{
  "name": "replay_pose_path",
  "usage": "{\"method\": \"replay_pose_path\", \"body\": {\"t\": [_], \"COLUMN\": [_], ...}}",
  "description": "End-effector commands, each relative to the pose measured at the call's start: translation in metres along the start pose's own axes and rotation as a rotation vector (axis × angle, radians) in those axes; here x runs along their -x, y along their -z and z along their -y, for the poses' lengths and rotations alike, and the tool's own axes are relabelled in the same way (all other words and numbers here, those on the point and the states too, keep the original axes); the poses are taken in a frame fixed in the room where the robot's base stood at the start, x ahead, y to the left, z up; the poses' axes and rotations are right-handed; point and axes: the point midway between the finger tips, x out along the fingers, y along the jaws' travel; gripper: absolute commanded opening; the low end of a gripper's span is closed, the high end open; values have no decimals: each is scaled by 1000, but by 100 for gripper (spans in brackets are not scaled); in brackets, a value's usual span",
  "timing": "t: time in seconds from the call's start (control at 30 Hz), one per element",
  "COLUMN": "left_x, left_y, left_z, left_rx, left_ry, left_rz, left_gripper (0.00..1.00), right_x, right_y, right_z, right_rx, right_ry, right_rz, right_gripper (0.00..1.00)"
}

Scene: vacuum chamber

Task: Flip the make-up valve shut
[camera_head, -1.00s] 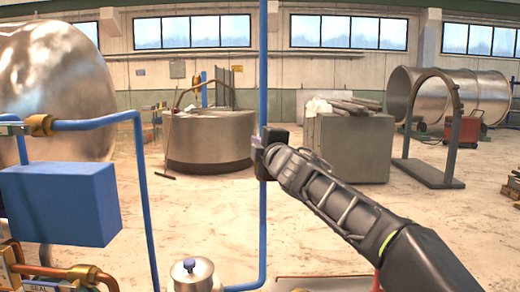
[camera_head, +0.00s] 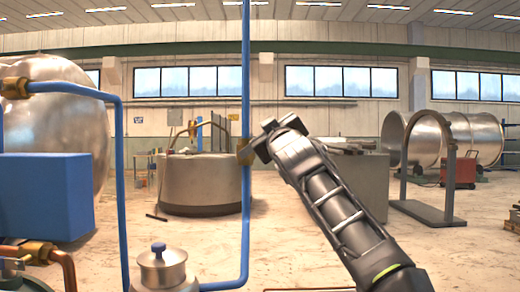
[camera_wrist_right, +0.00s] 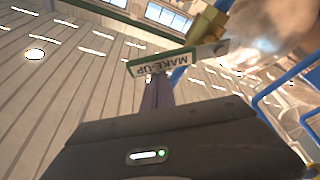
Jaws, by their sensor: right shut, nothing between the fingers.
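The make-up valve has a brass body on the vertical blue pipe, partly behind my right gripper in the head view (camera_head: 245,151). In the right wrist view its brass body (camera_wrist_right: 207,27) carries a flat lever with a green-edged sleeve (camera_wrist_right: 163,64) reading "MAKE-UP". My right gripper (camera_head: 262,142) is at the pipe by the valve. Its fingers (camera_wrist_right: 158,92) are shut with nothing between them, and their tips appear right at the lever's sleeve. I cannot tell whether they touch it. My left gripper is out of view.
The vertical blue pipe (camera_head: 246,80) runs beside the gripper. At left are a blue box (camera_head: 45,195), a bent blue pipe (camera_head: 119,170) and a metal vessel (camera_head: 60,110). A lidded metal pot (camera_head: 162,268) stands below.

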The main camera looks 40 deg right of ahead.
Motion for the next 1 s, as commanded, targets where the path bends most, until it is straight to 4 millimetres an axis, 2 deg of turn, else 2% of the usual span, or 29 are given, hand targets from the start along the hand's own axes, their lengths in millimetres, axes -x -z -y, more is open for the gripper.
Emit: {"method": "replay_pose_path", "body": {"t": [0.03,0.2,0.4,0.6,1.0], "left_x": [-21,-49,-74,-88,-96], "left_y": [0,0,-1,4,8], "left_z": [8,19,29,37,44], "left_rx": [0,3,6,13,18], "left_ry": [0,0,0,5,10], "left_rz": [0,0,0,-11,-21], "left_gripper": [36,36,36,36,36], "right_x": [4,8,13,16,18], "right_y": [-13,-25,-37,-47,-54], "right_z": [7,5,5,6,7], "right_rx": [-42,-194,-367,-505,-502], "right_ry": [-15,-68,-128,-176,-175], "right_rz": [-1,0,0,0,2], "right_gripper": [0,0,0,0,0]}}
